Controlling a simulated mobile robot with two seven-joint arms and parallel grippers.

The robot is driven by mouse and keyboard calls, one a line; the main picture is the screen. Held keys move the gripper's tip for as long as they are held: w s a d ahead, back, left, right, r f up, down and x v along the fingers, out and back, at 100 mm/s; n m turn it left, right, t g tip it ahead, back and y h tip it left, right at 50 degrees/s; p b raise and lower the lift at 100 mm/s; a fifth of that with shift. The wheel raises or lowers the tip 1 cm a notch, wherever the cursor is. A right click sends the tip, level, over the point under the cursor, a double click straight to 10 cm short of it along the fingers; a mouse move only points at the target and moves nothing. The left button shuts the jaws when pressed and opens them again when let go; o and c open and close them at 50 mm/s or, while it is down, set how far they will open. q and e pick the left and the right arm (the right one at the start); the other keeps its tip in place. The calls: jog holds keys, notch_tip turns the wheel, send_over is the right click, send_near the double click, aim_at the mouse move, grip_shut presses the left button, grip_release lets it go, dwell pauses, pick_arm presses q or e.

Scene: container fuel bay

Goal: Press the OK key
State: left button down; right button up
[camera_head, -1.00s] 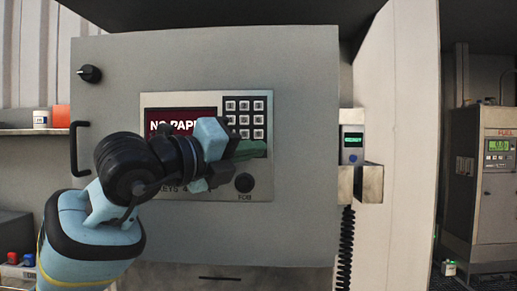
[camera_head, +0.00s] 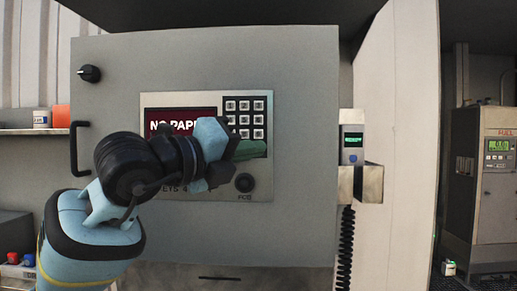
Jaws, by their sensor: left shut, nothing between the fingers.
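The control panel (camera_head: 207,98) is on the front of a grey cabinet. Its dark red screen (camera_head: 180,113) reads "NO PAP…", the rest hidden. The keypad (camera_head: 245,106) has pale keys at the right of the screen. A green key or strip (camera_head: 252,150) shows just below the keypad, partly covered by my gripper; I cannot read an OK label. My left gripper (camera_head: 228,168) is shut and empty, its tips in front of the panel below the keypad. I cannot tell whether it touches a key. My right gripper is not in view.
A reader with a lit display (camera_head: 352,144) and a coiled cord (camera_head: 346,246) are on the right.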

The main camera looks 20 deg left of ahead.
pick_arm(q)
jog(key=shift+w, duration=0.2)
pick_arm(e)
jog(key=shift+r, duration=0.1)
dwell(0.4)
pick_arm(q)
jog(key=shift+w+a, duration=0.1)
jog(key=shift+w, duration=0.15)
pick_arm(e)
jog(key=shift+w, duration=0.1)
pick_arm(q)
jog(key=shift+w+a, duration=0.1)
jog(key=shift+w, duration=0.2)
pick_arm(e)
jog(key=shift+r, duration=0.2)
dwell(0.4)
pick_arm(q)
jog(key=shift+s, duration=0.15)
dwell(0.3)
jog(key=shift+s+d+p, duration=0.2)
jog(key=shift+s+p, duration=0.1)
jog(key=shift+s, duration=0.3)
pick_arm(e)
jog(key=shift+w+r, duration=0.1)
